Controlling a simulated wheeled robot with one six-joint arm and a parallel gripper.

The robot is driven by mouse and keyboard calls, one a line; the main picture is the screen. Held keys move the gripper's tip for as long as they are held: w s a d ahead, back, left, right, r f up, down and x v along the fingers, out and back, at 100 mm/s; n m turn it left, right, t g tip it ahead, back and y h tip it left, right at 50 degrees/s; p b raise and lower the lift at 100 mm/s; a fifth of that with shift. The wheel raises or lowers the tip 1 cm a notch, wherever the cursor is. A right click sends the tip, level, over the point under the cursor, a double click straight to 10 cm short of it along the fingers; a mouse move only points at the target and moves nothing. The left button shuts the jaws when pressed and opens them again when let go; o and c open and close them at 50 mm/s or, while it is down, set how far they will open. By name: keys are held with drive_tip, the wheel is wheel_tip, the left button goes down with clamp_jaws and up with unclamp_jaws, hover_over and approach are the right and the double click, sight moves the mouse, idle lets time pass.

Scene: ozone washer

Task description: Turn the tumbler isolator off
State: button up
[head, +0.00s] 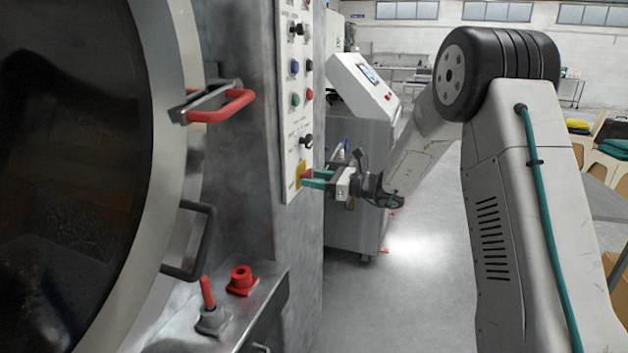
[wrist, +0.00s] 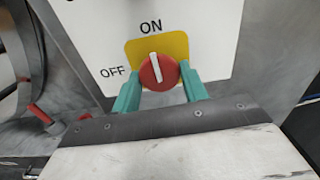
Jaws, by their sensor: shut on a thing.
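The tumbler isolator is a round red knob (wrist: 157,72) with a white pointer bar, on a yellow plate (wrist: 134,49) marked ON above and OFF to the left. Its pointer stands nearly upright toward ON, leaning slightly left in the wrist view. My gripper (wrist: 160,86) has its two green fingers on either side of the knob, shut on it. In the head view my gripper (head: 313,180) reaches the lower part of the control panel (head: 291,130) from the right. The knob there is mostly hidden by the fingers.
Buttons and black knobs sit above on the panel. A large round door with a red handle (head: 236,106) is at left. A red lever (head: 207,292) and red fitting (head: 241,280) sit on a ledge below. Open floor (head: 425,270) lies right of the machine.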

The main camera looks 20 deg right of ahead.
drive_tip(key=n, duration=0.8)
drive_tip(key=shift+w+n, duration=0.1)
drive_tip(key=shift+n, duration=0.3)
drive_tip(key=n, duration=0.4)
drive_tip(key=shift+d+r+n, duration=0.1)
drive_tip(key=shift+r+n, duration=0.05)
drive_tip(key=shift+n, duration=0.15)
drive_tip(key=shift+w+n, duration=0.1)
drive_tip(key=shift+n, duration=1.9)
drive_tip(key=o, duration=0.9)
drive_tip(key=shift+o, duration=0.2)
